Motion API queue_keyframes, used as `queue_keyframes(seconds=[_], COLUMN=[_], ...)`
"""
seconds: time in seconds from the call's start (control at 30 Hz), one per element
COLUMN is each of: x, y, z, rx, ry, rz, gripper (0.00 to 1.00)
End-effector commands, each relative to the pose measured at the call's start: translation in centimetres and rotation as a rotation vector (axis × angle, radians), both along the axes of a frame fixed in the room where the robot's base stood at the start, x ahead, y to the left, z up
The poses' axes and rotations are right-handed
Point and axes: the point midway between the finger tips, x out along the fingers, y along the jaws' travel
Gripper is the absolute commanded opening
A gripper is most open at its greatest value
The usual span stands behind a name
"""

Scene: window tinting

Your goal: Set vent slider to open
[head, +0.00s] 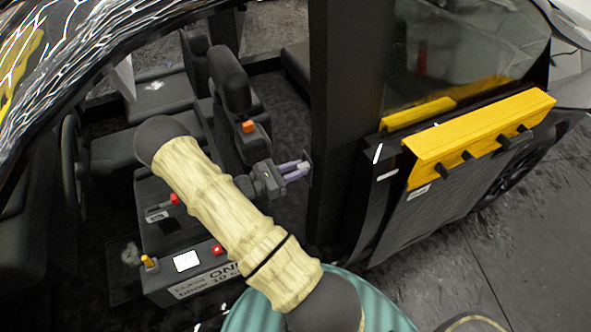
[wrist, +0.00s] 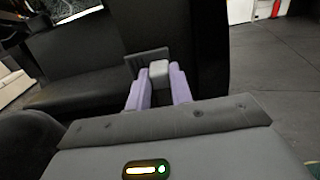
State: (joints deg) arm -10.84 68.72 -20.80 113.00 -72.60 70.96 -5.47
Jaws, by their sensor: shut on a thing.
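My gripper (head: 295,170) has purple fingers and reaches to the dark pillar of the car. In the wrist view my gripper (wrist: 159,88) is shut on a light grey knob, which I take to be the vent slider (wrist: 158,69). The knob sits between the fingertips in front of a dark grey plate (wrist: 146,56). In the head view the vent slider (head: 303,166) shows only as a small light spot at the fingertips. Its position along its track cannot be told, as the fingers cover part of it.
The dark pillar (head: 340,130) stands close to my gripper. A console below has a red knob (head: 174,199), a yellow knob (head: 149,262) and a red button (head: 217,249). A seat (head: 228,80) with an orange buckle (head: 248,126) is behind. A yellow rail (head: 480,130) lies on the door.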

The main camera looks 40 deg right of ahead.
Motion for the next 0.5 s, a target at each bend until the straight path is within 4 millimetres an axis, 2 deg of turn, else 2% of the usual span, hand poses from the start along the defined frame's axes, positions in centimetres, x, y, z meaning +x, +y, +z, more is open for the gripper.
queue_keyframes(seconds=[0.03,0.13,0.5], x=[0.15,0.13,0.20], y=[-0.14,-0.14,0.24], z=[0.63,0.58,0.32], rx=[-0.016,-0.014,-0.009], ry=[-0.001,-0.002,-0.001], rz=[0.002,0.001,0.003], gripper=[0.24,0.43,0.44])
